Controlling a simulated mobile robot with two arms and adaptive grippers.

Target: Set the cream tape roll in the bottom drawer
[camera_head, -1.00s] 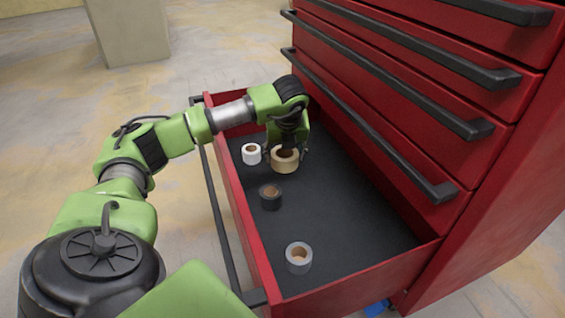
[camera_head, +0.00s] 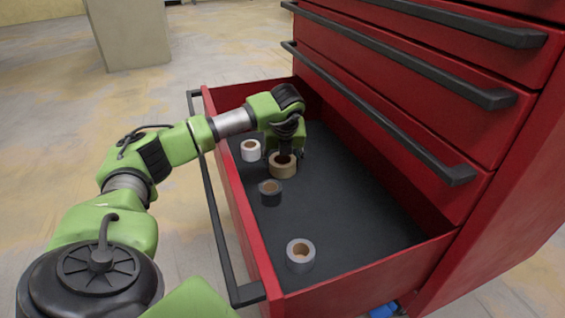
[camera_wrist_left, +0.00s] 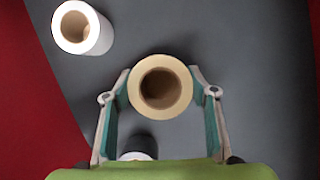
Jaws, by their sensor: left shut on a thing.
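The cream tape roll (camera_head: 283,168) is upright on its end inside the open bottom drawer (camera_head: 345,225), near its far end. My left gripper (camera_head: 284,155) reaches down into the drawer and is shut on the roll. In the left wrist view, the cream tape roll (camera_wrist_left: 160,107) sits between the two fingertips of my left gripper (camera_wrist_left: 160,88), with its hole facing the camera. I cannot tell whether the roll touches the drawer floor. My right gripper is not in view.
A white roll (camera_head: 250,151) stands left of the cream roll. A black roll (camera_head: 270,193) stands nearer, and a grey roll (camera_head: 300,255) is at the drawer's near end. The closed drawers (camera_head: 420,100) rise behind. The drawer floor's right side is clear.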

